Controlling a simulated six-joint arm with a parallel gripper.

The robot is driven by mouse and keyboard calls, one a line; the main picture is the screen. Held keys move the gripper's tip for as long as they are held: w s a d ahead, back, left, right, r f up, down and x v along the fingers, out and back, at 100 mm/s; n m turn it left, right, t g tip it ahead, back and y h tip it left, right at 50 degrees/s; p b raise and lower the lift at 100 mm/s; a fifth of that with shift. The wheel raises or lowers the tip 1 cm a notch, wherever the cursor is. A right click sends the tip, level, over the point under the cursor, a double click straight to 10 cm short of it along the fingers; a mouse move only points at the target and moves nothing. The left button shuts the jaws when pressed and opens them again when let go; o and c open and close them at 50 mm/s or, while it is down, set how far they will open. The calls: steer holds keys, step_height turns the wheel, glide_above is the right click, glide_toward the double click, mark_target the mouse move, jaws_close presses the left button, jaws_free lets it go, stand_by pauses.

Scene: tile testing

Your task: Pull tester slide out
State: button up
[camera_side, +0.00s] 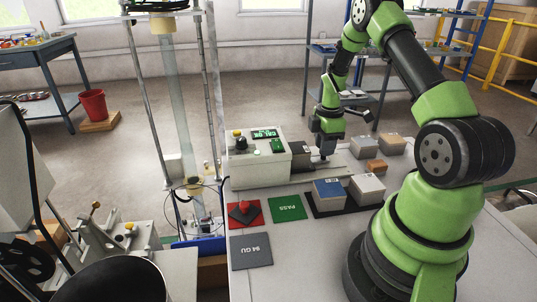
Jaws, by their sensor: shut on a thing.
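The tester (262,170) is a pale box with green displays, standing at the left-middle of the white table. The tester slide (334,168) is a flat grey plate that reaches out from the tester's right side. My gripper (323,157) points down at the slide, just right of the tester, and is shut on it. The fingertips are small and dark here, so the exact contact is hard to make out.
A dark tray (322,211) with blue-topped and grey blocks lies in front of the slide. Grey blocks (362,146) and an orange block (377,166) stand to its right. Green PASS (287,208), red (257,220) and grey (251,252) plates lie front left.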

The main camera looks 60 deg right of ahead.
steer(key=shift+s+d, duration=1.35)
steer(key=shift+d, duration=0.05)
steer(key=o, duration=0.8)
steer(key=shift+r, duration=0.1)
step_height(320, 180, up, 6)
steer(key=shift+f, duration=0.1)
steer(key=shift+a, duration=0.1)
